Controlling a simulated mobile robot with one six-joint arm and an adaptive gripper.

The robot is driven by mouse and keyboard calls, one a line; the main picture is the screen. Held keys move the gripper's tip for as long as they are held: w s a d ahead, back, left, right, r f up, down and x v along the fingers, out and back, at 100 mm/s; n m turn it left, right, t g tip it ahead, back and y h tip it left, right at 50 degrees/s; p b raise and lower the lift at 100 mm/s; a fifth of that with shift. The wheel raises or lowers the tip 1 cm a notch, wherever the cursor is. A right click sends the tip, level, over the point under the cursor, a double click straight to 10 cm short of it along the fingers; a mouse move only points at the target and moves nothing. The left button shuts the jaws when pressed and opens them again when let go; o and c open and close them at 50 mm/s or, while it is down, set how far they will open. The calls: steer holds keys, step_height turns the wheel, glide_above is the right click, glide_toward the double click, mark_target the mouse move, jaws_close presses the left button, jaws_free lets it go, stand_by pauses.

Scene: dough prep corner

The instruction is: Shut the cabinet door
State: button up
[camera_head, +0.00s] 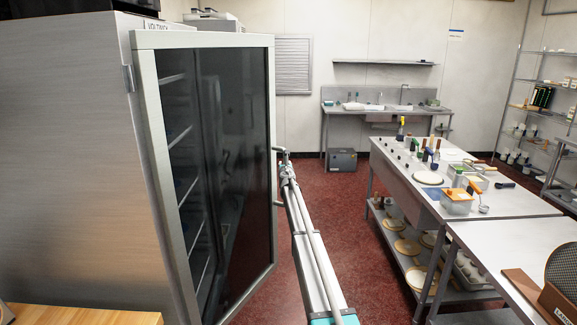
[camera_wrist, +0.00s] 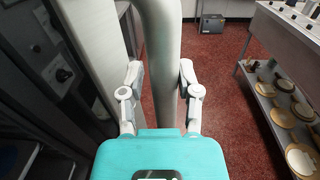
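The tall metal cabinet (camera_head: 75,150) stands at the left in the head view. Its dark-glass door (camera_head: 240,150) with a pale frame stands open, and shelves show behind its hinge side. The pale vertical door handle (camera_wrist: 163,50) runs between the two fingers of my gripper (camera_wrist: 162,80) in the wrist view. The fingers are spread apart, one on each side of the handle; firm contact cannot be made out. In the head view my gripper (camera_head: 284,160) is at the free edge of the door, and my arm hides part of the handle.
A steel work table (camera_head: 400,172) with utensils, pots and a lower shelf of boards stands to the right. A wooden surface (camera_head: 80,314) lies at the front left. A sink counter (camera_head: 400,110) and a dark box (camera_head: 342,160) are at the back. Red floor (camera_head: 335,195) is clear between.

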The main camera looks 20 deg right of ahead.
steer(key=shift+o, duration=1.1)
steer(key=shift+a, duration=0.15)
steer(key=shift+o, duration=0.3)
steer(key=shift+s+d, duration=0.1)
steer(key=shift+d, duration=0.15)
steer(key=shift+r, duration=0.1)
steer(key=shift+s, duration=0.15)
steer(key=v, duration=1.1)
steer(key=shift+s, duration=0.3)
steer(key=shift+a, duration=0.15)
